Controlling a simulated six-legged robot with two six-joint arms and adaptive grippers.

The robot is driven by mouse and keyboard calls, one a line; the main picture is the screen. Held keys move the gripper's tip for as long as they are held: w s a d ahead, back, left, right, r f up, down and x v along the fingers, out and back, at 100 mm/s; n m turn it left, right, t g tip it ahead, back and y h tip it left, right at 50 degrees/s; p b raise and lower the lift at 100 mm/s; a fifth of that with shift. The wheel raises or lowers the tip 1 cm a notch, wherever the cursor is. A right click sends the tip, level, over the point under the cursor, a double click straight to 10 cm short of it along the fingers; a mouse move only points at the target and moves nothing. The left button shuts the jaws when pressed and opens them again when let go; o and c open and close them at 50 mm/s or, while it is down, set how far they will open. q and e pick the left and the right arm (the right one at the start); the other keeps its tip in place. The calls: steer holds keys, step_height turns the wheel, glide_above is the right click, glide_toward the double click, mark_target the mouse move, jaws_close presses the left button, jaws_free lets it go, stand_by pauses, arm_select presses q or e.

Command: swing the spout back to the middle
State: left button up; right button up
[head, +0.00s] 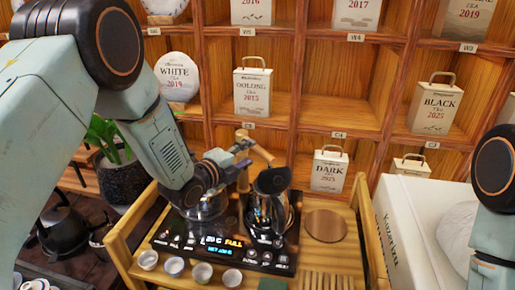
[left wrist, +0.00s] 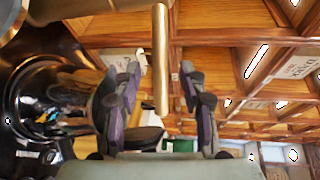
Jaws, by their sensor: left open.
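The spout (head: 259,149) is a tan, copper-coloured tube at the top of a post behind the tea stove. In the head view it slants right and down, its end near the top of the steel kettle (head: 266,208). My left gripper (head: 241,153) is at the spout, partly overlapping it. In the left wrist view the spout (left wrist: 161,55) comes down between the two spread fingers of my left gripper (left wrist: 160,97), with gaps on both sides. The gripper is open; I cannot tell any contact. My right gripper is out of view.
The black stove panel (head: 222,248) has a lit display and stands on a wooden table. Small cups (head: 174,266) line its front left. A round wooden disc (head: 326,226) lies right. Shelves with tea boxes (head: 252,92) stand behind; a white box (head: 405,235) is at right.

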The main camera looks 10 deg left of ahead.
mark_target(255, 150)
arm_select(q)
steer(key=shift+w+d+f, duration=0.1)
steer(key=shift+w+d, duration=0.05)
steer(key=shift+w, duration=0.35)
steer(key=x, duration=0.2)
steer(key=d+x, duration=0.1)
steer(key=x, duration=0.1)
steer(key=shift+d+f, duration=0.1)
steer(key=shift+a, duration=0.35)
steer(key=shift+s+a, duration=0.15)
steer(key=shift+s, duration=0.05)
steer(key=shift+w+d, duration=0.35)
steer(key=shift+d, duration=0.15)
steer(key=c, duration=0.4)
steer(key=shift+s+a, duration=0.2)
steer(key=shift+a, duration=0.2)
jaws_close()
steer(key=shift+w+d, duration=0.1)
